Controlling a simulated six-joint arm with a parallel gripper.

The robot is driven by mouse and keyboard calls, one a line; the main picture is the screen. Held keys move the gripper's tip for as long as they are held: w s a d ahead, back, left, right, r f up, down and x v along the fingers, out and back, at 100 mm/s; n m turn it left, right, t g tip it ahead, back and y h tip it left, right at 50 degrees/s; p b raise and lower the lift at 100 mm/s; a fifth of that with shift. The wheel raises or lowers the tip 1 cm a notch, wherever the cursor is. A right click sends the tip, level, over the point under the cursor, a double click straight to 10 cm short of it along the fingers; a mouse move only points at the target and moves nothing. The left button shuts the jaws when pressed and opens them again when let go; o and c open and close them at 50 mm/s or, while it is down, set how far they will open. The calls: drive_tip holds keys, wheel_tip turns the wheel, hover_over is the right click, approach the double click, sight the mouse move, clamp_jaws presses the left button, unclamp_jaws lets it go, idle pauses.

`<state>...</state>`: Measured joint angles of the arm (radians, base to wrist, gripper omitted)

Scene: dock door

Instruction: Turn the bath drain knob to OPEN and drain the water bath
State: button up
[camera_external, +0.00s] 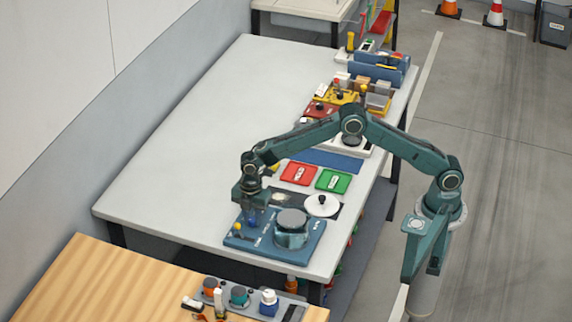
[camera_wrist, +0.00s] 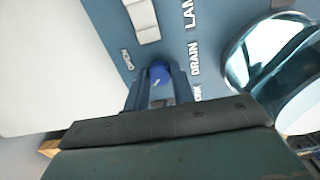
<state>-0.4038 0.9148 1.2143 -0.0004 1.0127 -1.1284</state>
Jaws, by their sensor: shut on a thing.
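The blue drain knob (camera_wrist: 160,74) sits on a blue base plate (camera_wrist: 205,22) beside printed words including DRAIN and OPEN. The OPEN label (camera_wrist: 124,59) is to the upper left of the knob in the wrist view. My gripper (camera_wrist: 156,92) is shut on the knob, with a finger on each side. A small white mark shows on the knob, but I cannot tell which setting it points to. In the external view my gripper (camera_external: 252,216) reaches down at the plate's left side. The round water bath (camera_external: 291,232) stands on the plate to its right; its water level is unclear.
A white round lid (camera_external: 322,204) lies behind the bath. A red mat (camera_external: 298,174) and a green mat (camera_external: 333,181) lie farther back. A small yellow-topped part (camera_external: 237,229) stands near the plate's left edge. The left of the grey table (camera_external: 190,140) is clear.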

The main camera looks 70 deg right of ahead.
drive_tip(key=m, duration=0.4)
drive_tip(key=shift+m, duration=0.4)
drive_tip(key=m, duration=0.4)
drive_tip(key=shift+m, duration=0.3)
drive_tip(key=m, duration=0.4)
drive_tip(key=shift+r, duration=0.1)
drive_tip(key=shift+m, duration=2.1)
drive_tip(key=o, duration=1)
drive_tip(key=shift+r, duration=0.1)
